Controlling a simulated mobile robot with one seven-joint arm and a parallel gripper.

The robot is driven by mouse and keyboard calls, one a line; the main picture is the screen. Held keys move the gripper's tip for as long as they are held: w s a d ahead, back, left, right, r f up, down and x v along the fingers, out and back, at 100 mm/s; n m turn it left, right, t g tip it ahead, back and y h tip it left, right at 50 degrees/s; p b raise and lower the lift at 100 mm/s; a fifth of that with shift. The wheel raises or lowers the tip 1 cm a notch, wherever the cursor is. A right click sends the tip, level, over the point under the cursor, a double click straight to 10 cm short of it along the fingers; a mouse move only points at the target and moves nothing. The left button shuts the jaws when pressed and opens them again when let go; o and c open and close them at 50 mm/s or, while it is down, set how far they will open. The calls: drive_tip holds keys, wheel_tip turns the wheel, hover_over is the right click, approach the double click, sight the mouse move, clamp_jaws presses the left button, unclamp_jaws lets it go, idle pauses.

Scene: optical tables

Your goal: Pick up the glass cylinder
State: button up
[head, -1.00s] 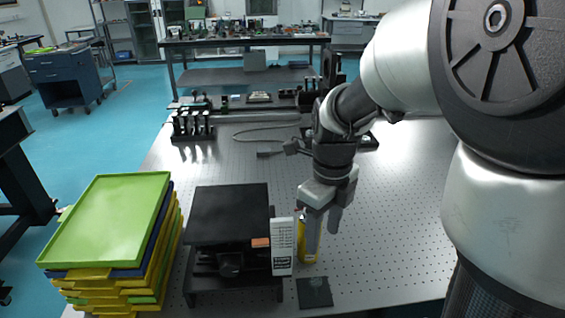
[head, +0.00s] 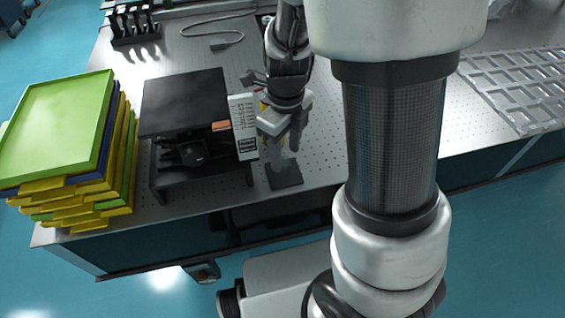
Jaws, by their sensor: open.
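A pale, see-through shape, which looks like the glass cylinder (head: 275,156), shows just below my gripper, at the back of a small dark square pad (head: 286,178). Its outline is faint, and my fingers partly cover it. My gripper (head: 285,138) points down with its fingers apart, over the area between the black raised platform and the pad. I cannot tell whether the fingers are around the cylinder or only above it.
A white printed card (head: 243,127) stands just left of my gripper, against a black raised platform (head: 185,103). A yellow item is mostly hidden behind my gripper. Stacked colored trays (head: 55,130) are at left; a clear compartment tray (head: 520,85) is at right.

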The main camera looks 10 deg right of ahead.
sight(285, 161)
drive_tip(key=f, duration=0.1)
drive_tip(key=f+b, duration=0.1)
drive_tip(key=f, duration=0.2)
drive_tip(key=shift+s+f, duration=0.15)
drive_tip(key=shift+s, duration=0.1)
drive_tip(key=shift+a, duration=0.1)
drive_tip(key=shift+c, duration=0.2)
drive_tip(key=c, duration=1.1)
drive_tip(key=shift+r, duration=0.2)
